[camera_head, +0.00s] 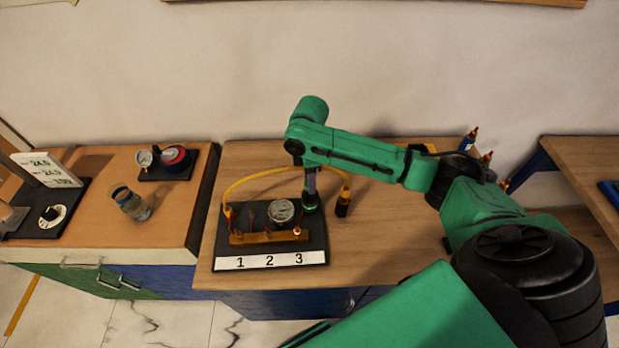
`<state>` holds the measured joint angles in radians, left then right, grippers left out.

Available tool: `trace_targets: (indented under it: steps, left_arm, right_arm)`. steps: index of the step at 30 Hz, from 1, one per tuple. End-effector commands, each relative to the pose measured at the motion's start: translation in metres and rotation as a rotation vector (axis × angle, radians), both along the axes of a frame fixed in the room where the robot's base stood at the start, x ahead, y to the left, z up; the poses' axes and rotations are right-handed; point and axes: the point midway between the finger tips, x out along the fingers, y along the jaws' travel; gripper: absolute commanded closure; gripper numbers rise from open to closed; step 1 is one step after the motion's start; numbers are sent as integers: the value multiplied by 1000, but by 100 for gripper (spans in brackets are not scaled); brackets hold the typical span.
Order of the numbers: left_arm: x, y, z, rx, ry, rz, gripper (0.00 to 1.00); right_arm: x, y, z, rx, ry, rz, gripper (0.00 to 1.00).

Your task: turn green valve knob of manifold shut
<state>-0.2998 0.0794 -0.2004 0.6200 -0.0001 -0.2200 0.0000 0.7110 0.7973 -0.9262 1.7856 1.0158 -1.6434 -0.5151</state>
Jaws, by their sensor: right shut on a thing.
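The manifold is a brass bar (262,237) on a black base plate (220,247) with a white strip (250,263) marked 1, 2, 3. A round gauge (281,211) stands behind the bar. My right gripper (311,197) reaches down from above at the back right of the base. It is shut on a small dark green piece, which looks like the green valve knob (311,208). The gripper partly hides it, and the knob's turn angle cannot be told. Small red parts show on the bar. My left gripper is not in view.
A yellow hose (262,173) arches behind the manifold to a dark fitting (342,206) on the right. A glass jar (131,204), a gauge with a red round part (174,158) and a dial panel (50,214) stand on the left counter. The table right of the manifold is clear.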

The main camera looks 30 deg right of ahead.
Motion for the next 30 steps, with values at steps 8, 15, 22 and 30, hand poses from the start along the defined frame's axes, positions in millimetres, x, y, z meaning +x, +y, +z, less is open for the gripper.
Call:
trace_targets:
  steps: [8, 15, 22, 30]
  left_arm:
    - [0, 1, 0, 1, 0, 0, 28]
    - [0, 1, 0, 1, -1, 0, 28]
    - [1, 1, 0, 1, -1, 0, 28]
    - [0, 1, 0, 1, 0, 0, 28]
  right_arm:
    - [0, -1, 0, -1, -1, -262, 100]
    - [0, -1, 0, -1, 0, -490, 100]
    - [0, -1, 0, -1, 0, -689, 100]
    - [0, -1, 0, -3, 0, -851, 100]
